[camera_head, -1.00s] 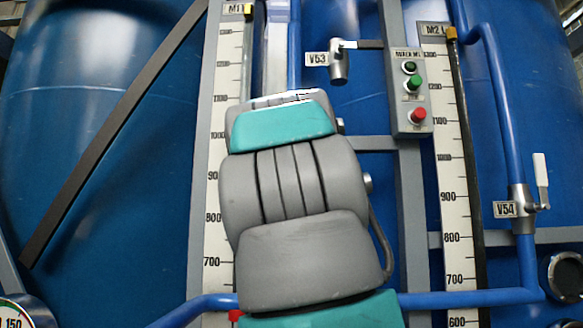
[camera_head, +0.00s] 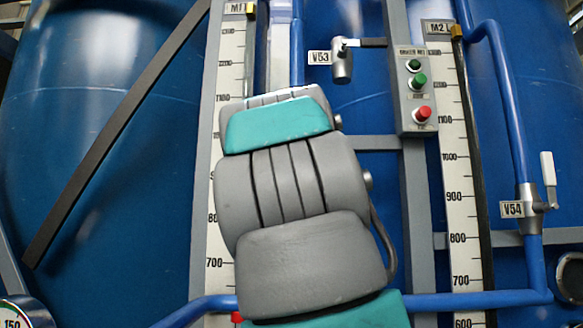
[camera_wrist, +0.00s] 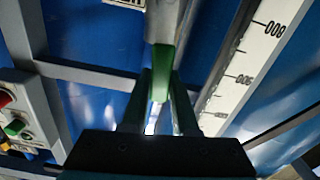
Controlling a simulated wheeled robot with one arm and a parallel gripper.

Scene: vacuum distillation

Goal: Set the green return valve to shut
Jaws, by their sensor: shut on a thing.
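The green lever of the return valve (camera_wrist: 163,72) shows in the wrist view, hanging from a grey metal part (camera_wrist: 166,22) and lined up with it. My gripper (camera_wrist: 160,92) has its two dark fingers closed on either side of the lever's lower end. In the head view my arm covers the valve and the gripper, so the lever does not show there.
Valve V53 (camera_head: 342,62) with a black handle is above right of my arm. Valve V54 (camera_head: 530,200) with a white upright handle is at the right. A button box (camera_head: 416,92) and level scales M1 (camera_head: 231,100) and M2 (camera_head: 456,160) stand before blue tanks.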

